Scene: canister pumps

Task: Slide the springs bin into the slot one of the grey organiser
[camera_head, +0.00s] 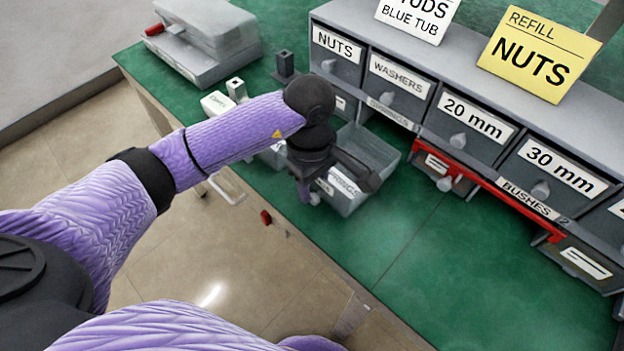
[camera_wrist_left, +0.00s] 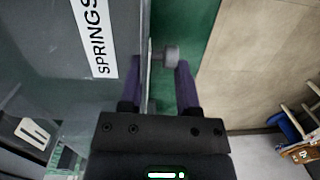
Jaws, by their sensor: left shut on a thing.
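The springs bin (camera_head: 375,148) is a grey open-topped bin on the green bench, in front of the grey organiser (camera_head: 460,85). Its SPRINGS label also shows in the left wrist view (camera_wrist_left: 95,35). My left gripper (camera_head: 309,190) is at the bin's front, shut on it. In the left wrist view its fingers (camera_wrist_left: 160,85) lie on either side of the bin's front edge, close to the small round knob; the exact contact is hard to see. The organiser has a SPRINGS strip below the washers drawer, with a dark opening under it. My right gripper is not in view.
Labelled drawers fill the organiser's upper row. A red bar (camera_head: 490,188) crosses the lower row at the right. A yellow sign (camera_head: 538,50) stands on top. Small bins and grey blocks lie left of the springs bin. The bench (camera_head: 430,270) is clear at front right.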

